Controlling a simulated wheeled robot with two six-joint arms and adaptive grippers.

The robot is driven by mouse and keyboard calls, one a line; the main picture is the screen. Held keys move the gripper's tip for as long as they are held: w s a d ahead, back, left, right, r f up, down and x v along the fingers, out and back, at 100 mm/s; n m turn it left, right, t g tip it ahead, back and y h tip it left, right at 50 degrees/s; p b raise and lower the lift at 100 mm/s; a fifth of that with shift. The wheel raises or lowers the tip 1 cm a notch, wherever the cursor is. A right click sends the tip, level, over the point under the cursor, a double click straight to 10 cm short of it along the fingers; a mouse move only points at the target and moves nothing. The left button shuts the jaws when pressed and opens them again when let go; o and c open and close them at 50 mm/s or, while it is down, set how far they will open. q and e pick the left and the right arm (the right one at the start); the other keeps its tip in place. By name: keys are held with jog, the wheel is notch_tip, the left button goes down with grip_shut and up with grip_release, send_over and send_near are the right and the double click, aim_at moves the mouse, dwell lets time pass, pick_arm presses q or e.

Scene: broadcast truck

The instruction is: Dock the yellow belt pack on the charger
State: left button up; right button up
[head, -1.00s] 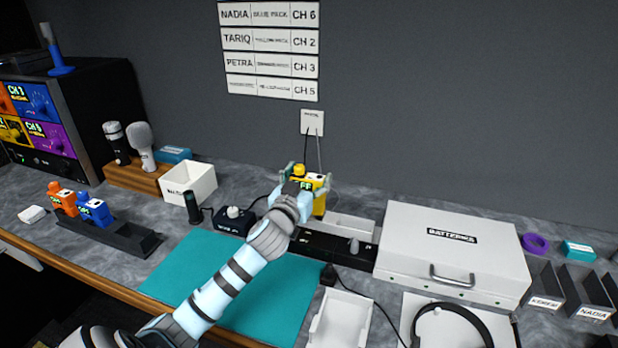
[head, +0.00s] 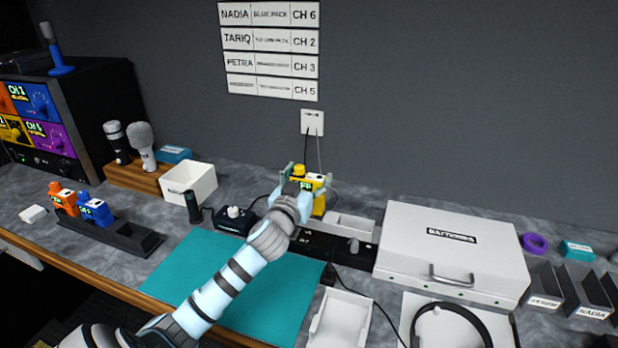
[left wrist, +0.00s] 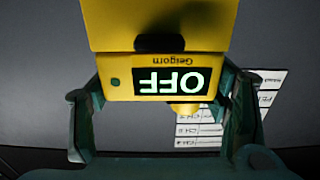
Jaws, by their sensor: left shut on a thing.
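The yellow belt pack (head: 318,201) is in my left gripper (head: 302,190), above the black charger strip (head: 318,245) at the back of the counter. In the left wrist view the pack (left wrist: 160,25) sits between the two fingers (left wrist: 165,115), and its display reads OFF upside down. My arm and gripper cover part of the pack in the head view. I cannot tell whether its lower end touches the charger. My right gripper is out of view.
A white batteries case (head: 452,245) stands right of the charger. A dark box with a knob (head: 234,221) is to the left. A teal mat (head: 235,275) and a white tray (head: 340,320) lie in front. Orange (head: 63,198) and blue (head: 94,209) packs stand in a black rack at left.

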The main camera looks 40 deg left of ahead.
pick_arm(q)
jog(key=shift+f+b, duration=2.15)
jog(key=shift+f, duration=0.4)
jog(key=shift+r, duration=0.1)
jog(key=shift+r+p, duration=2.2)
jog(key=shift+p, duration=0.05)
jog(key=shift+f+b, duration=1.9)
jog(key=shift+f, duration=0.45)
jog(key=o, duration=1.4)
